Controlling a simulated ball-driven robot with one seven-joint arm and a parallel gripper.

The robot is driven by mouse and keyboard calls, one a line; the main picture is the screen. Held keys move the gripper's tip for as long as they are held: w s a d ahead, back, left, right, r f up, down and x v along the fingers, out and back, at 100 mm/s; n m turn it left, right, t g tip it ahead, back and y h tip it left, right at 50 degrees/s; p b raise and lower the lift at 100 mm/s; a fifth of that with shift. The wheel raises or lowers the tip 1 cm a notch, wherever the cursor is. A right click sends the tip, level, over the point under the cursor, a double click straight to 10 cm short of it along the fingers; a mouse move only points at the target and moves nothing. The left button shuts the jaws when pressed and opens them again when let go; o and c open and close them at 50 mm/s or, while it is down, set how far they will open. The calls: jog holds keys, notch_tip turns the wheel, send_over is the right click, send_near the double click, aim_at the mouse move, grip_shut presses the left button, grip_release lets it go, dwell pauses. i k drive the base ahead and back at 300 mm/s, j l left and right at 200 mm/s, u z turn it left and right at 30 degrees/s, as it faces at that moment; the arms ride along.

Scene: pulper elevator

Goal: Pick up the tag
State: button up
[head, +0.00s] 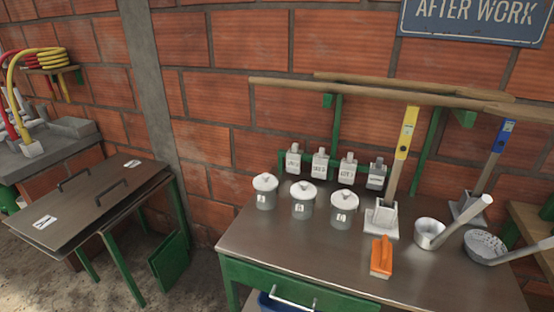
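Several small grey tag-like pieces with white labels stand or hang in a row at the back of the metal table, against the brick wall: the leftmost (293,158), the second (319,163), the third (347,169) and a darker rightmost one (377,175). Their print is too small to read surely. Flat white labels also lie on the left bench, one near its front (45,222) and one near its back (132,164). I cannot tell which of these is the tag. My gripper is not in view.
Wooden poles (390,94) rest above on green brackets. The table's front left is clear.

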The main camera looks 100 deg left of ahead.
aim_at(293, 155)
jog(key=u, duration=2.2)
